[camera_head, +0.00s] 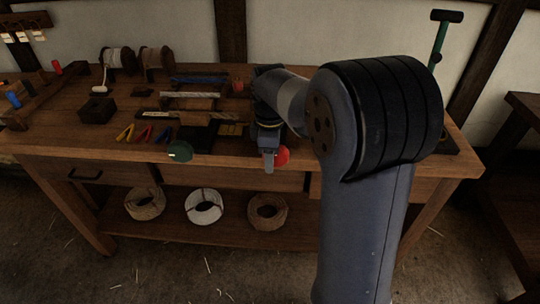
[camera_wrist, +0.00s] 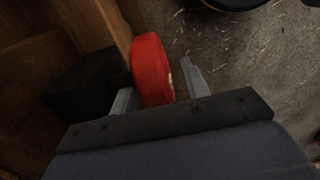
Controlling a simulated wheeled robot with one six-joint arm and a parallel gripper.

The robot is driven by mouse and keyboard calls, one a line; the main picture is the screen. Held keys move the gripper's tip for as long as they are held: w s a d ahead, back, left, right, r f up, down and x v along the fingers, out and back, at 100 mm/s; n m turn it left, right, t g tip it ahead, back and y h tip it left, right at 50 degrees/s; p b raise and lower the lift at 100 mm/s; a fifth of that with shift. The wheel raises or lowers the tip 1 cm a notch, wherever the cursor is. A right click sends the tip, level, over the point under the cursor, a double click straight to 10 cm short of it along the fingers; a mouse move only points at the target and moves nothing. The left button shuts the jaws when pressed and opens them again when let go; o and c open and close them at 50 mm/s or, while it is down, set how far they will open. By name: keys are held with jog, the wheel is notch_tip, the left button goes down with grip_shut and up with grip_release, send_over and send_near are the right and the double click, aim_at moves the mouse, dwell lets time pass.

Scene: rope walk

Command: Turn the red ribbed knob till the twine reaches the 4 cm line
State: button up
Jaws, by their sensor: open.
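The red ribbed knob (camera_head: 282,156) sits at the front edge of the workbench, partly hidden behind my gripper in the head view. In the wrist view the red knob (camera_wrist: 152,68) stands between my two fingers, nearer the left one. My gripper (camera_head: 269,160) is open, with a finger on either side of the knob; it also shows in the wrist view (camera_wrist: 158,92). A gap shows between the knob and the right finger. I cannot tell whether the left finger touches it. The twine and the 4 cm line cannot be made out.
A green knob (camera_head: 180,151) sits at the bench front, left of my gripper. Pliers (camera_head: 145,134), a dark block (camera_head: 96,110) and spools (camera_head: 118,59) lie on the workbench (camera_head: 60,140). Rope coils (camera_head: 204,206) rest on the lower shelf. A dark block (camera_wrist: 85,84) stands left of the knob.

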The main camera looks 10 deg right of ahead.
jog(key=shift+c, duration=0.2)
grip_shut()
dwell(0.4)
